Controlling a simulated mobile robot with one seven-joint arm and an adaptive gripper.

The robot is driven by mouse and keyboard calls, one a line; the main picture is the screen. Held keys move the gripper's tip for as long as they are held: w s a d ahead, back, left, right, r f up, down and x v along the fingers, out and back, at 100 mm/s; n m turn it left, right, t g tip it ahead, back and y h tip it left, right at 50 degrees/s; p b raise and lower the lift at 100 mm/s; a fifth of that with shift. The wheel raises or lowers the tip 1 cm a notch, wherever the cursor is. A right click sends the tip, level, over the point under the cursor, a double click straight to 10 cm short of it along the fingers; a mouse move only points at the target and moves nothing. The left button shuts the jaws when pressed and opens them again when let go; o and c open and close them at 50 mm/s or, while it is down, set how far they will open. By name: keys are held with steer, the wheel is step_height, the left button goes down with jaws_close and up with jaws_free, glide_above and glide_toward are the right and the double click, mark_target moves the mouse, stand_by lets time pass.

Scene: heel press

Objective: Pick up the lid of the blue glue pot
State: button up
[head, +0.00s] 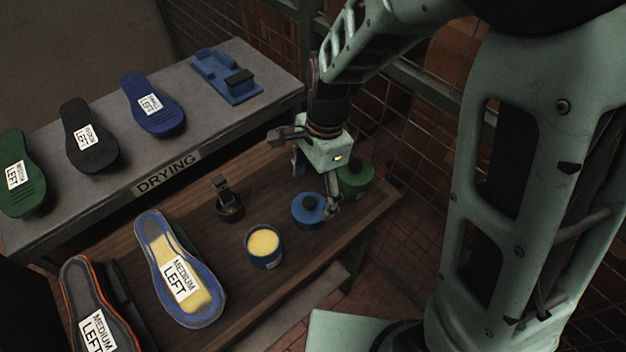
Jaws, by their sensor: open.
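The blue lid (306,214), a round blue piece with a black knob, rests on the wooden bench. To its left stands the open blue glue pot (264,260), with pale yellow glue showing at the top. My gripper (315,192) is open and reaches down close to the lid. One finger is behind the lid and the other is at its right side, near the knob. Whether either finger touches the lid I cannot tell.
A green pot with a dark knob (354,182) stands just right of my gripper. A small black object (229,203) is left of the lid. Shoes or soles (180,268) lie at front left. The grey drying shelf (200,120) holds insoles and a blue fixture (226,80).

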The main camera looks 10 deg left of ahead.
mark_target(309, 201)
steer(key=shift+s+a+f, duration=0.1)
steer(key=shift+a+f, duration=0.15)
steer(key=shift+f, duration=0.95)
steer(key=shift+s+a+f, duration=0.1)
steer(key=shift+a+f, duration=0.1)
steer(key=shift+f, duration=0.95)
steer(key=shift+c, duration=0.4)
steer(key=shift+w, duration=0.1)
steer(key=c, duration=0.9)
steer(key=shift+o, duration=0.2)
steer(key=shift+r, duration=0.1)
